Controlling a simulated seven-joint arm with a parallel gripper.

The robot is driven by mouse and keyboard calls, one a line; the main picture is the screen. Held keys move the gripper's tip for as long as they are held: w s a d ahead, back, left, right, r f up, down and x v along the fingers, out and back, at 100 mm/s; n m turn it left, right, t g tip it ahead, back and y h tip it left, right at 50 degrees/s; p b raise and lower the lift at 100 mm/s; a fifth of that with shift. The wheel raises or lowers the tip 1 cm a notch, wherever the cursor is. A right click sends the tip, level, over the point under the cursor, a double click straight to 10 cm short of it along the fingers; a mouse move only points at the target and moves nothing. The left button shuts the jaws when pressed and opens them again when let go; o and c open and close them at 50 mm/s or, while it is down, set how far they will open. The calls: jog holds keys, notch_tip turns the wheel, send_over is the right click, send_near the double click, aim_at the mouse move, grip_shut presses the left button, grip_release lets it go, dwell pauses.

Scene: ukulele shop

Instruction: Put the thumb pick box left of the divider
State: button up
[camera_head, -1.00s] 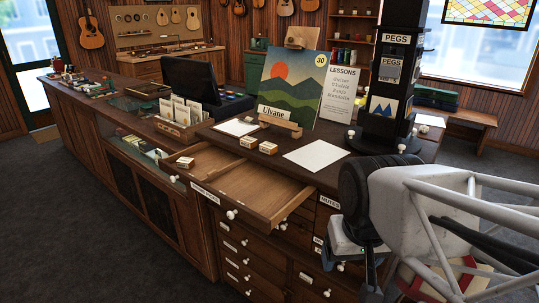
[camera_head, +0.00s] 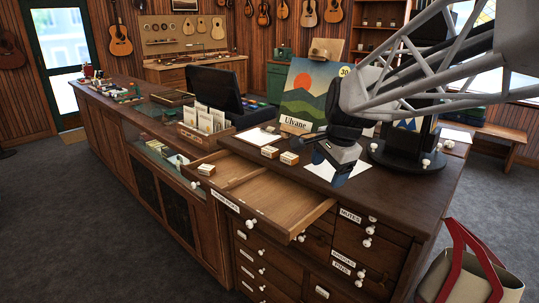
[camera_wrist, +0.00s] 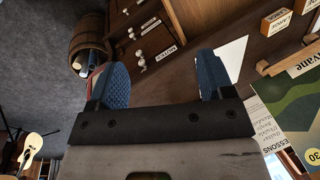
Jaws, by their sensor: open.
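An open drawer (camera_head: 304,213) juts from the counter, with a low wooden divider (camera_head: 243,181) inside. One small cream-and-wood box (camera_head: 206,169) appears to sit left of the divider. Two similar boxes stand on the counter behind the drawer, a left one (camera_head: 270,152) and a right one (camera_head: 289,158). The wrist view shows two labelled boxes at upper right, one whole (camera_wrist: 276,22). I cannot tell which is the thumb pick box. My gripper (camera_head: 334,166) is open and empty above the counter, right of the boxes; its blue fingers (camera_wrist: 163,78) are apart.
A white sheet (camera_head: 322,170) lies under my gripper. The Ulvane picture (camera_head: 300,95) on its stand is behind, and a black pegs stand (camera_head: 405,145) is to the right. A card holder (camera_head: 203,121) stands left. The drawer's right side looks empty.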

jog(key=w+a+f+m+y, duration=0.15)
jog(key=w+m, duration=0.65)
jog(key=w, duration=1)
jog(key=m, duration=0.6)
send_near(290, 155)
jog(key=f, duration=0.2)
jog(key=shift+a+r+m, duration=0.15)
jog(key=shift+m, duration=0.15)
jog(key=shift+x, duration=1.3)
jog(key=shift+w, duration=0.1)
jog(key=shift+x, duration=2.55)
jog(key=shift+a, duration=0.2)
jog(key=shift+c, duration=0.3)
